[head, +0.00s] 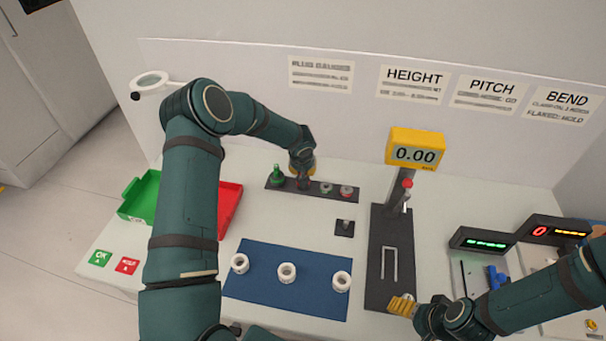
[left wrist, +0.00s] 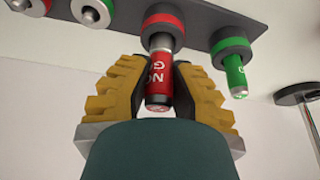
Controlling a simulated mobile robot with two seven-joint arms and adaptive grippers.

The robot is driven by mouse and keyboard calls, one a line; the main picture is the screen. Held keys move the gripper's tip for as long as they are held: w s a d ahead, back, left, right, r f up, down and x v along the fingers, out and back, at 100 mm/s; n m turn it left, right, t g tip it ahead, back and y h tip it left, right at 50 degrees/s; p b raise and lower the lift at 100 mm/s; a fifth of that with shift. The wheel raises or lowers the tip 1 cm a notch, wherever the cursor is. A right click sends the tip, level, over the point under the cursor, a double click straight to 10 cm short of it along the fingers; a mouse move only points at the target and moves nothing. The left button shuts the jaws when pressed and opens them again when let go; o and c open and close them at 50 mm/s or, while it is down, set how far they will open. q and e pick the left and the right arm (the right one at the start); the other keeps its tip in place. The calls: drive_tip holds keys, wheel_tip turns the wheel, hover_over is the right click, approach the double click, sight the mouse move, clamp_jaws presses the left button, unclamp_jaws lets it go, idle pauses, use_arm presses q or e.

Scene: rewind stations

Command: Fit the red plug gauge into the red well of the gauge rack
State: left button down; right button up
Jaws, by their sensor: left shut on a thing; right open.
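The red plug gauge (left wrist: 160,78), lettered in white, is between the yellow fingers of my left gripper (left wrist: 158,90), which is shut on it. Its end meets a red-ringed well (left wrist: 163,19) of the dark gauge rack (left wrist: 205,22); how deep it sits I cannot tell. In the head view my left gripper (head: 303,170) is over the rack (head: 313,194), mostly hiding the gauge. A green plug gauge (head: 277,174) stands at the rack's left end; it also shows in the left wrist view (left wrist: 234,70). My right gripper (head: 402,305) is open and empty at the front right.
Two ringed wells with silver pegs (head: 326,188) (head: 346,191) fill the rack's right part. A small dark block (head: 344,229) stands in front. A blue mat (head: 262,284) holds three white rings. The height gauge (head: 378,270) stands right; green (head: 137,205) and red (head: 230,205) trays stand left.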

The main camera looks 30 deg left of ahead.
use_arm(q)
wheel_tip(320, 180, down, 2)
drive_tip(key=shift+f, duration=0.15)
use_arm(e)
drive_tip(key=shift+w, duration=0.1)
use_arm(q)
drive_tip(key=shift+f+b, duration=0.15)
drive_tip(key=shift+b, duration=0.15)
use_arm(e)
drive_tip(key=shift+f, duration=0.3)
use_arm(q)
drive_tip(key=c, duration=1)
unclamp_jaws()
use_arm(e)
drive_tip(key=shift+r, duration=0.1)
drive_tip(key=shift+r, duration=0.1)
